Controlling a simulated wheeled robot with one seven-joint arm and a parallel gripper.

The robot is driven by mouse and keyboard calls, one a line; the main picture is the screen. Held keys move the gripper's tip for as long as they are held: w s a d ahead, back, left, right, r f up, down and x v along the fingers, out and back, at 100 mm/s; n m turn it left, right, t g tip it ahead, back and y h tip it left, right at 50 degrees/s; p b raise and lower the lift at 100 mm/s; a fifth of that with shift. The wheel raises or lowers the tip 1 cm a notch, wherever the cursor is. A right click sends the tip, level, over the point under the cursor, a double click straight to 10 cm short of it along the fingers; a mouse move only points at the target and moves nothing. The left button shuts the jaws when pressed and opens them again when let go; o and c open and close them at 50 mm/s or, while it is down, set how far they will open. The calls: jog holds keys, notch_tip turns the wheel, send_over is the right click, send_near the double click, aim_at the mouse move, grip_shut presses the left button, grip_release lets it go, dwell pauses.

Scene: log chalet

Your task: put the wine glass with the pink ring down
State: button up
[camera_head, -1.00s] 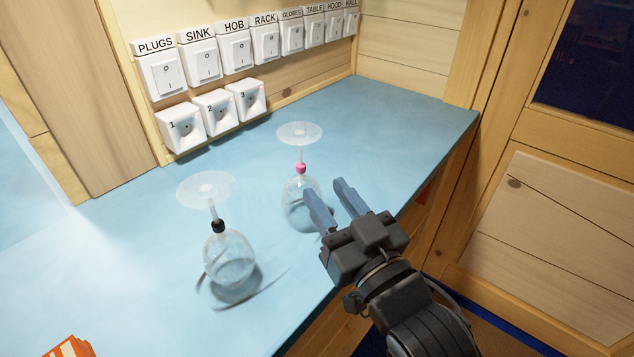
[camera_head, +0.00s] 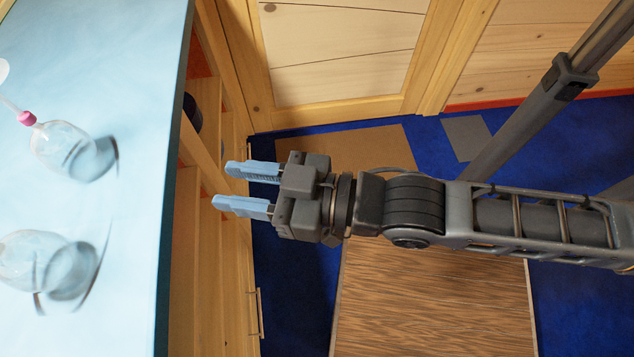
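The wine glass with the pink ring (camera_head: 62,146) stands upside down on the light-blue countertop (camera_head: 110,35), bowl on the surface and stem up. Its foot is mostly cut off at the left edge of the picture. My gripper (camera_head: 238,189) is open and empty, its two blue fingers apart and pointing left. It is to the right of the counter's edge, clear of the glass. A second glass (camera_head: 30,262) also rests on the counter, nearer the bottom; its stem and ring are out of view.
A wooden cabinet front with a handle (camera_head: 259,312) and open shelves lies under the counter edge. A wood-grain surface (camera_head: 435,300) and blue carpet (camera_head: 580,310) are below my arm. A panelled wooden wall (camera_head: 340,50) stands behind.

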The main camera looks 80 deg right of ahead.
jog(key=s+d+g, duration=0.1)
jog(key=s+g, duration=0.1)
jog(key=s, duration=1)
jog(key=shift+s+n, duration=0.3)
jog(key=shift+d+f, duration=0.1)
